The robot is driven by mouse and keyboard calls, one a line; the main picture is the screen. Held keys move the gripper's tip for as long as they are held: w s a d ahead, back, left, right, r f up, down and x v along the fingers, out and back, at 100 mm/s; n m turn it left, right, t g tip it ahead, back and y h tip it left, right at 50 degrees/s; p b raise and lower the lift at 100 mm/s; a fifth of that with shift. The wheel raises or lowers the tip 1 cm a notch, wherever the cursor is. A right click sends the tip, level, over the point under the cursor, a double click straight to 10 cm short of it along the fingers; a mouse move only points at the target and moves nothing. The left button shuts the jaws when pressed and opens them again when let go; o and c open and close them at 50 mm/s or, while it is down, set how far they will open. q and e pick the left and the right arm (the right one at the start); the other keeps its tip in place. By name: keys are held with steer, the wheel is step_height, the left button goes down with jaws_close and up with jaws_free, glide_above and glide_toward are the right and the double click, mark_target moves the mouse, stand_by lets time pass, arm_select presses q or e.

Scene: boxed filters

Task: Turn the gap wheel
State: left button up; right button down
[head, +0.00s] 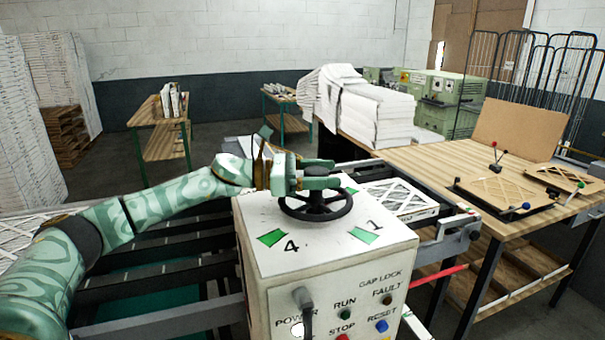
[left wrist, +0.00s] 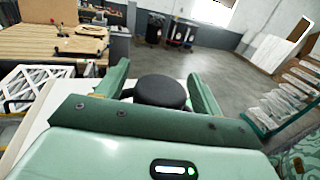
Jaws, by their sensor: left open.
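The gap wheel (head: 316,215) is a black spoked handwheel lying flat on top of a white control box (head: 310,256). My left gripper (head: 322,175) is at the top of the wheel, over its hub, and hides part of the wheel. In the left wrist view, the open fingers of my left gripper (left wrist: 160,82) stand on either side of the wheel's round black hub (left wrist: 160,92), with a gap visible on the right. Contact on the left side is hard to tell. My right gripper is not in view.
The box top has green markers numbered 4 and 1. Its front has labelled buttons and a black handle (head: 303,300). A pleated filter (head: 398,198) lies behind the box to the right. A wooden table (head: 440,160) holds panels and knobbed levers. Dark conveyor rails (head: 170,255) run to the left.

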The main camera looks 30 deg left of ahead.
arm_select(q)
steer(key=b+v, duration=0.3)
steer(key=v, duration=0.4)
steer(key=b+v, duration=0.3)
steer(key=v, duration=0.4)
steer(key=shift+s+a+f+b, duration=0.2)
steer(key=shift+a+b, duration=0.15)
steer(key=shift+b, duration=0.05)
steer(key=shift+s+a+r, duration=0.2)
steer(key=shift+s+a, duration=0.15)
steer(key=shift+a, duration=0.1)
